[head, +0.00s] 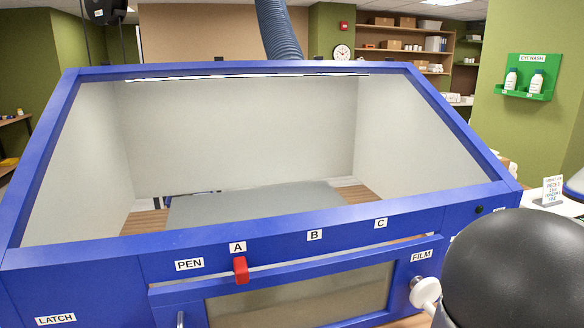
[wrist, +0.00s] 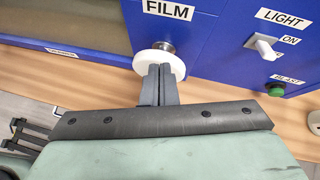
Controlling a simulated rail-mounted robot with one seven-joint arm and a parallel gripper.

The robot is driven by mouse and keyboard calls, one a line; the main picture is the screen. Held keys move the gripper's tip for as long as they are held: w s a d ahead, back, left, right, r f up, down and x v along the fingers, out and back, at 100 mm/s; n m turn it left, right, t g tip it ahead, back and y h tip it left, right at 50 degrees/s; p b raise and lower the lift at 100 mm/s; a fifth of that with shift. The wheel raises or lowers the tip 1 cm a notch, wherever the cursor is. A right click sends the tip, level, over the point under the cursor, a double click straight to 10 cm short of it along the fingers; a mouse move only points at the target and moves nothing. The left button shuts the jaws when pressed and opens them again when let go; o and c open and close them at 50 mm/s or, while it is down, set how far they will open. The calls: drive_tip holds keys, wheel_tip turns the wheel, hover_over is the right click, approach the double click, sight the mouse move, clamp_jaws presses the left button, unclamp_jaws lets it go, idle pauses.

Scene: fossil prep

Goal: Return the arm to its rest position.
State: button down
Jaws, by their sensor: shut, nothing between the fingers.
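My gripper (wrist: 157,88) shows in the wrist view with its two dark fingers pressed together and nothing between them. The fingertips lie in front of the lower part of the white round FILM knob (wrist: 158,62) on the blue cabinet. I cannot tell whether they touch it. In the head view the FILM knob (head: 425,292) shows at the lower right, beside my dark rounded arm link, which fills the lower right corner. The gripper itself is hidden in the head view.
The blue cabinet (head: 90,262) fills the front, with a red slider (head: 241,270) under label A. A LIGHT switch (wrist: 264,48) and green button (wrist: 276,90) sit right of the knob. A sign (head: 552,190) stands at the right. A wooden surface (wrist: 105,72) lies below the cabinet.

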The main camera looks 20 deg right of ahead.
drive_tip(key=w+a+f+n+g+y, duration=0.25)
drive_tip(key=a+n, duration=0.45)
drive_tip(key=a, duration=0.4)
drive_tip(key=w+a+f+n+g+y, duration=0.1)
drive_tip(key=w+a+n+g+y, duration=0.2)
drive_tip(key=a+n, duration=0.65)
drive_tip(key=s+a+f+n+g+h, duration=0.2)
drive_tip(key=s+a+n+h, duration=0.1)
drive_tip(key=a+n, duration=0.6)
drive_tip(key=s+a+f+n+g+h, duration=0.3)
drive_tip(key=s+a+n, duration=0.1)
drive_tip(key=a+n, duration=0.5)
drive_tip(key=shift+s+a, duration=0.15)
drive_tip(key=shift+s, duration=0.15)
drive_tip(key=shift+f, duration=0.1)
